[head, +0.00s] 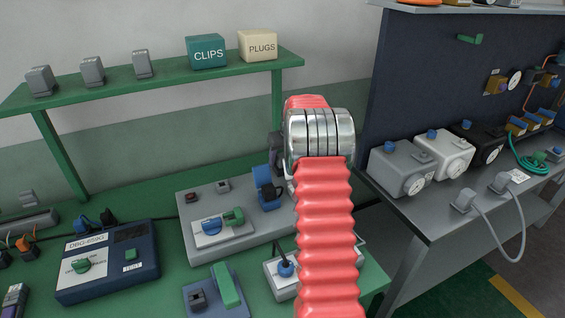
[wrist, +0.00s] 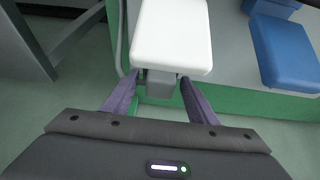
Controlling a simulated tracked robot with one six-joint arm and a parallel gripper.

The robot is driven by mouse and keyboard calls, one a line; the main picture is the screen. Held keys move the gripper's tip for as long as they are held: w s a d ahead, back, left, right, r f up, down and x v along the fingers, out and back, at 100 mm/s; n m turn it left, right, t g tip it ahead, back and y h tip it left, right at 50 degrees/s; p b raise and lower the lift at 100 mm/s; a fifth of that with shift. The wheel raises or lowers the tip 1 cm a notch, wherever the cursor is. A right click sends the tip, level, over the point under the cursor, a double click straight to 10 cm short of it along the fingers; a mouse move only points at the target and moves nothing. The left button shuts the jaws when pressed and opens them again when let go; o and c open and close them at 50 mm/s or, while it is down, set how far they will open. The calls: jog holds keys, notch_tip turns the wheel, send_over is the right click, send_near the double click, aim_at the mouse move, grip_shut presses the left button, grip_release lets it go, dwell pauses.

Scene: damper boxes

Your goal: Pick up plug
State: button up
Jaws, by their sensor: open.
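My gripper (wrist: 159,80) is open in the wrist view, with its two purple fingers apart. A small grey block (wrist: 160,88), possibly the plug, shows between the fingertips, below the edge of a white box-like part (wrist: 172,36). I cannot tell whether the fingers touch it. In the head view my red-sleeved arm hides the fingers. Several grey plug-like blocks (head: 93,71) stand on the green shelf, near a cream box marked PLUGS (head: 258,46). Which one is the task's plug is not clear.
A teal CLIPS box (head: 206,51) stands on the green shelf (head: 150,84). The bench carries a blue test box (head: 140,272) and a grey panel (head: 184,205). A blue block (wrist: 285,53) lies right of the white part. A grey side table (head: 440,205) holds gauge boxes.

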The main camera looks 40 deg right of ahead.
jog(key=shift+c, duration=0.7)
grip_shut()
